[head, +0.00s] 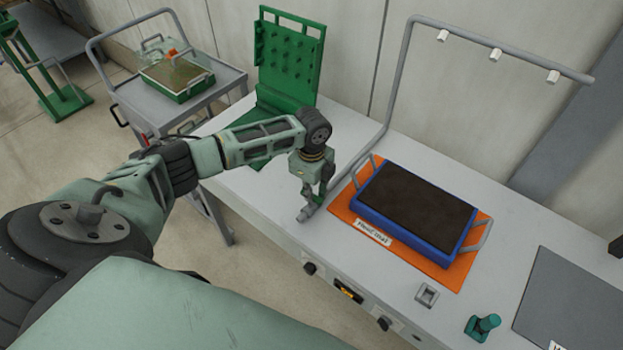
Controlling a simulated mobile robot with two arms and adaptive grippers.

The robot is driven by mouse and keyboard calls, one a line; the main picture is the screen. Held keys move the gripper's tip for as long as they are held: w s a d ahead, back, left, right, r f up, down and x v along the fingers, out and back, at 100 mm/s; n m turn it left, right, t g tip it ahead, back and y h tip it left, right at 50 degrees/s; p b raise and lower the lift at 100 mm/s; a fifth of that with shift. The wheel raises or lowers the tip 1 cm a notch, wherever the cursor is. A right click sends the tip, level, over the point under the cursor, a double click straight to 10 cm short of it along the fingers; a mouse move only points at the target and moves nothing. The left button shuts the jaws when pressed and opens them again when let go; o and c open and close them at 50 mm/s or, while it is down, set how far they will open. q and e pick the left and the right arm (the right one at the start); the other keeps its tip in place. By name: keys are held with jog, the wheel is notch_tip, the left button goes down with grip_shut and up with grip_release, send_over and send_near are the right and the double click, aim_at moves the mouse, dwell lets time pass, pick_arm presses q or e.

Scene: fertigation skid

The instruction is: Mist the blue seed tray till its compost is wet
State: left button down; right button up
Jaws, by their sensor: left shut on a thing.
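The blue seed tray (408,240) lies on an orange mat (455,274) with a white label on the bench. Its compost (415,203) is an even dark brown; I cannot tell how wet it is. A grey mist boom (405,50) arches over it with white nozzles (495,54); no spray shows. Its pipe (345,180) runs along the bench to the left of the tray. My left gripper (313,194) points down, shut on a small part at the pipe's near end, probably a valve handle, mostly hidden by the fingers. My right gripper is out of view.
A green pegboard stand (288,60) is at the bench's back left. A grey trolley (135,101) carries a green tray (178,76). Knobs (385,323) line the bench front. A grey switch box (427,295), a teal item (482,327) and a grey mat (575,305) lie right.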

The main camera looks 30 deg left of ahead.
pick_arm(q)
jog(key=shift+m, duration=0.5)
jog(key=c, duration=1.7)
grip_release()
jog(key=shift+r, duration=0.25)
notch_tip(320, 180, up, 12)
jog(key=shift+f, duration=0.2)
